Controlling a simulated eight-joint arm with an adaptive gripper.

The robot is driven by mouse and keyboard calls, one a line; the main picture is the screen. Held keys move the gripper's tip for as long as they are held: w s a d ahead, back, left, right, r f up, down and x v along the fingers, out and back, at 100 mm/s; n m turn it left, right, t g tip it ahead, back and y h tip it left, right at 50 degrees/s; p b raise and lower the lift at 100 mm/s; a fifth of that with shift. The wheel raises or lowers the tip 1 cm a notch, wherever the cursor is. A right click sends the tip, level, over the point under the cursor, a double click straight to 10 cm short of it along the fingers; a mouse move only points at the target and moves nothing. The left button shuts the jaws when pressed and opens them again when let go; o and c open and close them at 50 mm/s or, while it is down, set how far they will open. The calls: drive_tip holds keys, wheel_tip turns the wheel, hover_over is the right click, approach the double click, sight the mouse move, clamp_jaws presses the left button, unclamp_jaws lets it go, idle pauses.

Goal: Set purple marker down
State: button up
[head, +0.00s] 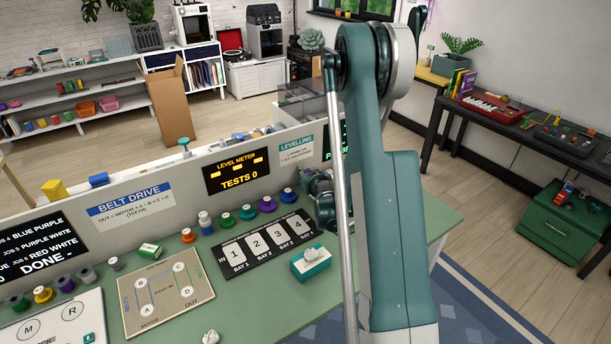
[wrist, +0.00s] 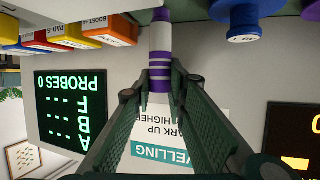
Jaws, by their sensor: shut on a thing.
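The purple marker (wrist: 160,50), a white and purple banded cylinder, is between the fingertips of my gripper (wrist: 160,86) in the wrist view. The fingers are shut on it, and it extends away from them toward the top of the picture. In the head view, part of my gripper (head: 323,196) shows at the left of my arm, low near the panel wall. The marker is hidden behind my arm there. I cannot tell whether its far end touches anything.
A green bench (head: 265,305) bears a black four-bay plate (head: 267,244), a tissue box (head: 311,263) and a belt board (head: 165,293). Colored spools line the panel wall (head: 185,185).

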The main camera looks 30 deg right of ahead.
drive_tip(key=shift+f, duration=0.3)
drive_tip(key=o, duration=0.9)
drive_tip(key=shift+r, duration=0.2)
drive_tip(key=p+v, duration=0.1)
drive_tip(key=v, duration=1.1)
drive_tip(key=shift+a+r, duration=0.1)
drive_tip(key=shift+r, duration=0.05)
